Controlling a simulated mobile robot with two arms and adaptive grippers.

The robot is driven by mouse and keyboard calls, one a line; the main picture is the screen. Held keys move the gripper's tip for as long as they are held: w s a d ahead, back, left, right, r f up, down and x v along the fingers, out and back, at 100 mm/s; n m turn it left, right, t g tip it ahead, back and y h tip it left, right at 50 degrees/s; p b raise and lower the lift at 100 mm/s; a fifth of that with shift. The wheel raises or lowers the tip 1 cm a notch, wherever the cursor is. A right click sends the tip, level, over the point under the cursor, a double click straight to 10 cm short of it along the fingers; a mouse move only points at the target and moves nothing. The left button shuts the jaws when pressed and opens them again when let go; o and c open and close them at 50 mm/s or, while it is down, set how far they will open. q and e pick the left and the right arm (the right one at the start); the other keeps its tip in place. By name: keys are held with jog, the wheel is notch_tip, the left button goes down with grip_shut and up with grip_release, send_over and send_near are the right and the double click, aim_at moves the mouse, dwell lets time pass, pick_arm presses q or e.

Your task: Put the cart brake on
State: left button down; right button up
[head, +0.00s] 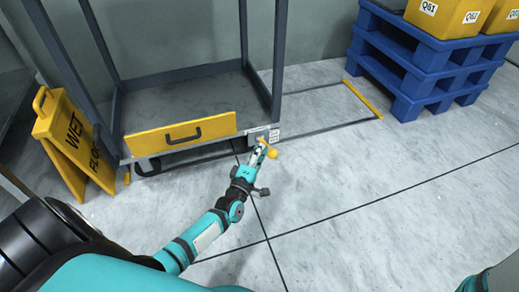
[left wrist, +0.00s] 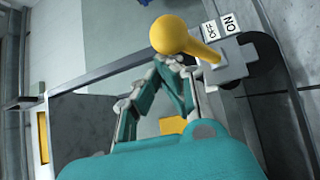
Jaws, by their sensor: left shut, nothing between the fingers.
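The cart (head: 186,86) has a dark frame and a yellow front panel (head: 222,127) with a dark handle. Its brake lever (head: 271,153) has a yellow knob and sits at the cart's front right corner. In the left wrist view the yellow lever (left wrist: 172,35) points from its grey mount toward the upper left. An OFF label (left wrist: 211,31) and an ON label (left wrist: 229,24) are beside the mount, OFF nearer the knob. My left gripper (head: 260,150) is shut and empty, close beside the lever; I cannot tell whether they touch. My right gripper is out of view.
A yellow wet-floor sign (head: 72,145) stands left of the cart. A blue pallet stack (head: 420,62) with yellow boxes (head: 445,15) is at the back right. A floor outline with a yellow end bar (head: 362,99) lies right of the cart. The front right floor is clear.

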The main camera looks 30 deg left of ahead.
pick_arm(q)
jog(key=shift+s+d+f, duration=0.2)
jog(key=shift+d+f, duration=0.1)
jog(key=shift+f, duration=0.25)
jog(key=s, duration=0.7)
jog(key=shift+d, duration=0.2)
jog(key=shift+r, duration=0.15)
